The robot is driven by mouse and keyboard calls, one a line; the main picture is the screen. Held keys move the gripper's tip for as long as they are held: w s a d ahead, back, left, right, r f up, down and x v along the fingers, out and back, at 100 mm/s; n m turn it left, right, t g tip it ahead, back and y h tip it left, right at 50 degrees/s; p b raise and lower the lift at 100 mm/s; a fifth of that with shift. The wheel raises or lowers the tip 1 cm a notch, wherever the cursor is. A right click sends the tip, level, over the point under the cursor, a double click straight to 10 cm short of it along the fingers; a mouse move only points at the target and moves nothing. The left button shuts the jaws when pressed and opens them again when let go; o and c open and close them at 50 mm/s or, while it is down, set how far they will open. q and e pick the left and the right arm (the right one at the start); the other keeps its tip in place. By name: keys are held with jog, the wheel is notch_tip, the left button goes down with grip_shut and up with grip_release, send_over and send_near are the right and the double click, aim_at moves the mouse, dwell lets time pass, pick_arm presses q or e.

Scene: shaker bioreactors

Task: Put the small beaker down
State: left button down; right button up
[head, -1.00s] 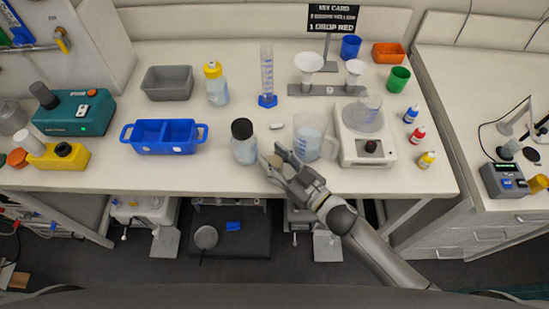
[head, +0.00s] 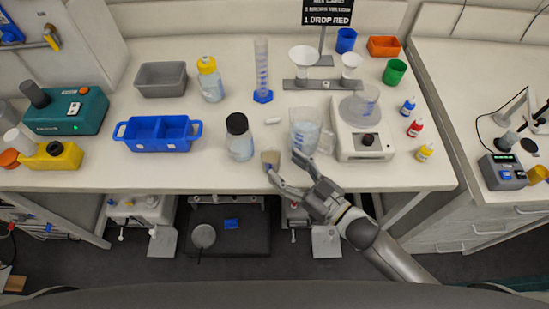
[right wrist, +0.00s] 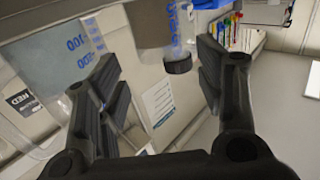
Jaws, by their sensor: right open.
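The small beaker (head: 270,158), with a beige look, stands on the white bench near its front edge. It seems to show also at the top of the right wrist view (right wrist: 150,22). My right gripper (head: 286,168) is open and empty, just right of and in front of the small beaker, with one fingertip close to it. Whether that fingertip touches it I cannot tell. In the right wrist view the open fingers (right wrist: 165,95) are wide apart with nothing between them. My left gripper is not in view.
A large beaker (head: 304,130) stands close behind my right gripper. A black-capped bottle (head: 240,140) stands left of the small beaker. A scale (head: 365,143) bearing another clear vessel (head: 367,97) is to the right. A blue tray (head: 158,146) lies left. The front edge is close.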

jog(key=b+v, duration=0.1)
jog(key=v, duration=0.5)
jog(key=shift+r, duration=0.1)
